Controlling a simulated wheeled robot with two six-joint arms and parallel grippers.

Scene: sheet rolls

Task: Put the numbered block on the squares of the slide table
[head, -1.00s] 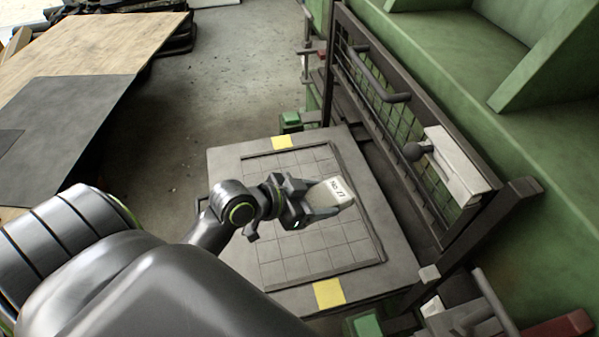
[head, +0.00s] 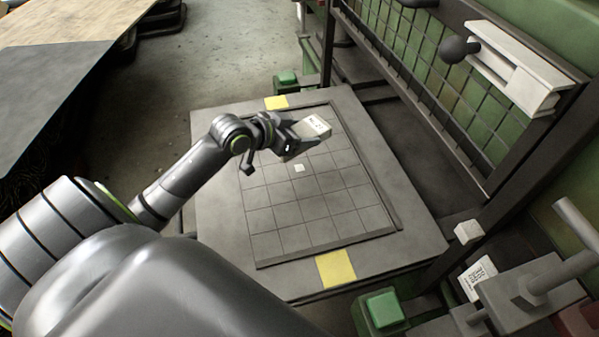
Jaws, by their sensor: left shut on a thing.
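The numbered block (head: 314,126) is pale, with dark printing on its upper face. My left gripper (head: 296,138) is shut on it, over the far part of the grid of squares. Whether the block touches the surface I cannot tell. The slide table (head: 222,224) is a grey plate with a recessed panel of squares (head: 318,207) in its middle. My right gripper is not in view.
Yellow patches mark the table's far (head: 276,102) and near (head: 337,268) edges. A dark frame with mesh (head: 440,105) stands along the right. A green-topped block (head: 384,308) and grey handled fixture (head: 535,290) are at the near right. The near squares are clear.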

